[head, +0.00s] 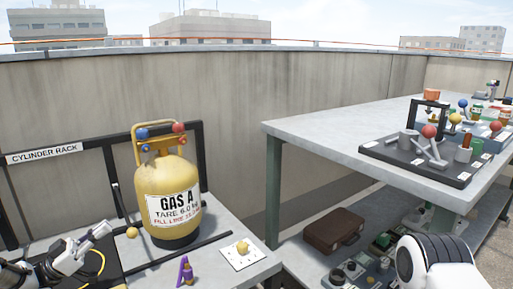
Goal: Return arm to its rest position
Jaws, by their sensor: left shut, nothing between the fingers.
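My left gripper (104,230) is at the lower left in the head view, its arm coming in from the left edge. Its fingers are shut with nothing between them. It is to the left of the yellow gas cylinder (168,190), which stands upright and is labelled GAS A, with a blue and a red knob on top. The gripper appears apart from the cylinder. My right gripper is out of view; a white rounded arm link of mine shows at the lower right.
A black rack frame (190,136) with a CYLINDER RACK sign stands behind the cylinder. A purple item (185,271) and a white card (238,262) lie on the bench. A grey table (325,130) with a dark fixture board stands right. A brown case (333,229) sits below.

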